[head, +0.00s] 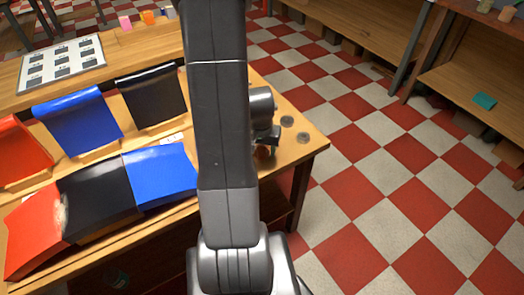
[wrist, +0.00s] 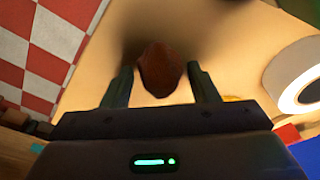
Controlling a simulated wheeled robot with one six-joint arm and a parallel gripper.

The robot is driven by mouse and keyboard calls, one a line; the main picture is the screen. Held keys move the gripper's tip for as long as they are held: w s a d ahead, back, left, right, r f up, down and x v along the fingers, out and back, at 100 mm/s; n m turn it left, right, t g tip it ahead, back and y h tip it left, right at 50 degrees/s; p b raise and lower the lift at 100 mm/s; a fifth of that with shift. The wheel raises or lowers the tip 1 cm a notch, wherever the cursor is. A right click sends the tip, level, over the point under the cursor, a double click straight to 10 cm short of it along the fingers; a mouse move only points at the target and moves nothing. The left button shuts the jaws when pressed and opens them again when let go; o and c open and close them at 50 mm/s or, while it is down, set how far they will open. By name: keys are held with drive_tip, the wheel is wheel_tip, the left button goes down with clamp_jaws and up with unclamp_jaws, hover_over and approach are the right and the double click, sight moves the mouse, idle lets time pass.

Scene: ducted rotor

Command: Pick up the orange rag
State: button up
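The orange rag shows in the wrist view as a dark reddish-orange lump (wrist: 161,72) between and just beyond the two fingertips. In the head view only a small orange patch (head: 263,152) shows below my gripper (head: 268,138), near the table's right end; my arm hides much around it. In the wrist view my gripper (wrist: 163,88) has its fingers apart, one on each side of the lump, with narrow gaps. I cannot tell how far the lump is from the fingertips.
The wooden table (head: 308,150) holds red, black and blue draped panels (head: 160,175) left of my arm. Two small grey discs (head: 287,121) lie right of my gripper. A white ring-shaped thing (wrist: 286,78) stands at right in the wrist view. Checkered floor (head: 370,170) is open to the right.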

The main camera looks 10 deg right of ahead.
drive_tip(key=shift+c, duration=1.3)
wheel_tip(320, 180, up, 10)
drive_tip(key=shift+p, duration=0.45)
drive_tip(key=o, duration=0.3)
drive_tip(key=shift+c, duration=0.9)
drive_tip(key=shift+a, duration=0.15)
drive_tip(key=shift+c, duration=0.2)
